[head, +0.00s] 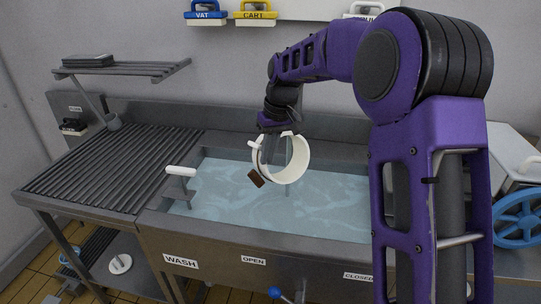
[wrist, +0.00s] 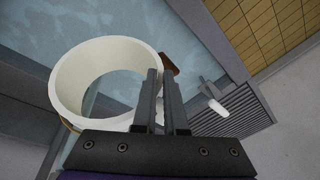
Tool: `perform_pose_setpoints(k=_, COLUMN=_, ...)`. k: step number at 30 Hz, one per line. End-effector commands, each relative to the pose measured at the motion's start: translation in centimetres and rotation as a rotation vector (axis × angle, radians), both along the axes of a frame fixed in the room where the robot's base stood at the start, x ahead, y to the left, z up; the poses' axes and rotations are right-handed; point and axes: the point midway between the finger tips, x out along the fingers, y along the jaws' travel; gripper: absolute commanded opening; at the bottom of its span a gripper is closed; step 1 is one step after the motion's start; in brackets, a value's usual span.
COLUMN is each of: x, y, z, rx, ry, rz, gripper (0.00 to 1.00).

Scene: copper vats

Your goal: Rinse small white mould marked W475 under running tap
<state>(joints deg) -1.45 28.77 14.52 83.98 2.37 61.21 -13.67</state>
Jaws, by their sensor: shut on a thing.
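My gripper (head: 268,152) is shut on the wall of a small white mould (head: 297,158), an open ring. It holds the mould on its side above the water-filled basin (head: 250,222) of the sink. In the wrist view the white mould (wrist: 62,88) sits to the left of my gripper fingers (wrist: 161,92). A brown tag (head: 256,178) hangs by the mould; it also shows in the wrist view (wrist: 168,64). I cannot read any mark on it. No running water stream can be made out, and the tap is not clearly visible.
A ribbed drainboard (head: 115,170) lies left of the basin. A white-handled fitting (head: 181,171) stands at the basin's left edge. Signs read WASH (head: 181,261) and OPEN (head: 253,260), with a blue knob (head: 274,293) below. A blue wheel (head: 519,218) is at the right.

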Motion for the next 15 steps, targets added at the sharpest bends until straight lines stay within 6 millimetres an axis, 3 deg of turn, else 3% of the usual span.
perform_pose_setpoints(k=9, x=-6.8, y=-0.8, z=-0.6, rx=-0.002, ry=-0.006, rz=0.002, gripper=0.00)
perform_pose_setpoints(k=15, x=-9.4, y=-1.1, z=-0.7, rx=0.001, ry=-0.004, rz=-0.001, gripper=0.00)
